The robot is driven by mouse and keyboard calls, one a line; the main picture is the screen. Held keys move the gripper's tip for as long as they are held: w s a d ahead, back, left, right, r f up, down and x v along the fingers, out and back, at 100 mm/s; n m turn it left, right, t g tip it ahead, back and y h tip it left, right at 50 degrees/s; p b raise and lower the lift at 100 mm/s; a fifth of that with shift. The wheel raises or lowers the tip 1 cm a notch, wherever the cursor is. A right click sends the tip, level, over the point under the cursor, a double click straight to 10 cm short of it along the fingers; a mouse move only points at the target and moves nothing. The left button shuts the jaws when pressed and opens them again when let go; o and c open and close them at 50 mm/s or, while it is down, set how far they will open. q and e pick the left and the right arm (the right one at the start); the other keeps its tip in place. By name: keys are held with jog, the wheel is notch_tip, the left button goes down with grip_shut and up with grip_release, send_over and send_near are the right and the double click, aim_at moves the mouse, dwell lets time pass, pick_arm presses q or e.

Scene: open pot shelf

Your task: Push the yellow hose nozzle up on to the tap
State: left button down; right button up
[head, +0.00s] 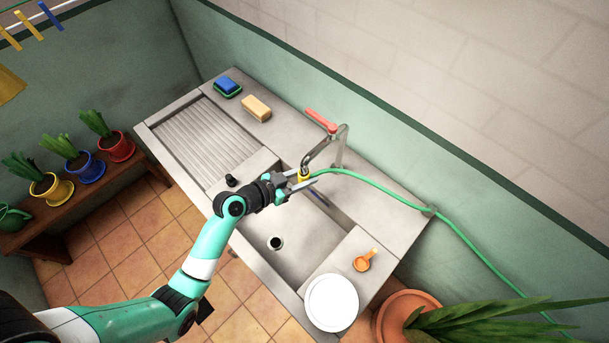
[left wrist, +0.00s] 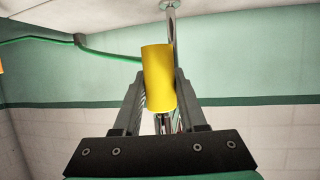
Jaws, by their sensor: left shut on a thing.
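The yellow hose nozzle (head: 304,174) is small in the head view, just below the end of the grey tap (head: 341,145) spout. My left gripper (head: 303,182) is shut on the nozzle over the sink. In the left wrist view the yellow nozzle (left wrist: 158,70) stands slightly tilted between the two fingers of my gripper (left wrist: 157,98). The metal tap (left wrist: 170,30) shows behind it there. I cannot tell whether the nozzle touches the spout or is around it. The green hose (head: 385,187) runs right from the nozzle area. My right gripper is not in view.
The sink basin (head: 300,235) lies below the gripper. A blue sponge (head: 228,84), a tan block (head: 256,108), an orange scoop (head: 364,261) and a white plate (head: 331,302) are on the counter. Potted plants stand on a left bench (head: 95,200).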

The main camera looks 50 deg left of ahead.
pick_arm(q)
jog(key=shift+r, duration=0.5)
dwell(0.3)
jog(key=shift+c, duration=1.9)
grip_release()
jog(key=shift+f, duration=0.1)
jog(key=p+v, duration=0.6)
jog(key=v, duration=0.5)
jog(key=shift+s+p, duration=0.3)
jog(key=shift+p, duration=0.1)
